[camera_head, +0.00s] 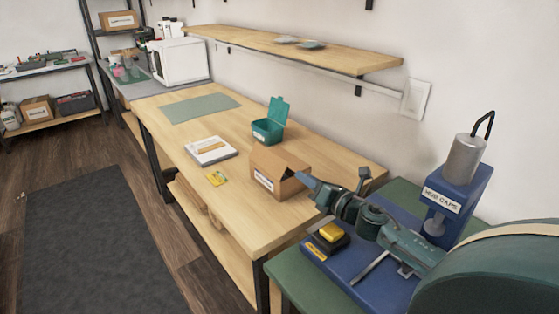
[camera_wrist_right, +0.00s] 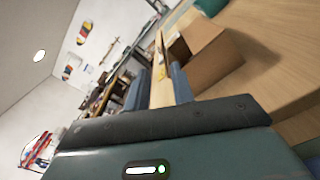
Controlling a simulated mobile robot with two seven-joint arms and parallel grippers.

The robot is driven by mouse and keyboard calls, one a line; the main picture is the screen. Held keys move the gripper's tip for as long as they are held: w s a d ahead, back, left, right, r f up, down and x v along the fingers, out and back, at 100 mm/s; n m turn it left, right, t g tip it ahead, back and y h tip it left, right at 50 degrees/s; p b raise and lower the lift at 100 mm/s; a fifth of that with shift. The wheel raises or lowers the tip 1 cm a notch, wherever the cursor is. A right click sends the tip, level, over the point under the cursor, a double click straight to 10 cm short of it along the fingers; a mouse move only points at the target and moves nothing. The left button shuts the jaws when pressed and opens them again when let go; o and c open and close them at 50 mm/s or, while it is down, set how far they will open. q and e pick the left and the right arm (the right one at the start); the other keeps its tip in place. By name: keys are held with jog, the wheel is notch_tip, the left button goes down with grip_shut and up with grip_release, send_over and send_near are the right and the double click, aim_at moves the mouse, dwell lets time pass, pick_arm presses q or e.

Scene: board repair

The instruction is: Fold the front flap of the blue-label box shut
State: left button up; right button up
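A brown cardboard box (camera_head: 286,187) stands on the wooden workbench with a pale label on its front-left face; the label's colour is too small to tell. Its top looks at least partly open, with a raised flap (camera_head: 282,158). My right gripper (camera_head: 307,181) reaches in from the right, its blue fingertips close to the box's right side; contact cannot be told. In the right wrist view the two blue fingers (camera_wrist_right: 158,88) stand apart, and the box (camera_wrist_right: 212,58) lies just beyond and to the right of them. My left gripper is in neither view.
A shelf (camera_head: 300,48) hangs above. A blue stand (camera_head: 455,200) is beside my right arm.

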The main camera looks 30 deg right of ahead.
aim_at(278, 157)
jog(key=w, duration=1.3)
jog(key=shift+w+a+f, duration=0.1)
jog(key=shift+w+a, duration=0.1)
jog(key=shift+a, duration=0.15)
jog(key=shift+c, duration=0.3)
grip_shut()
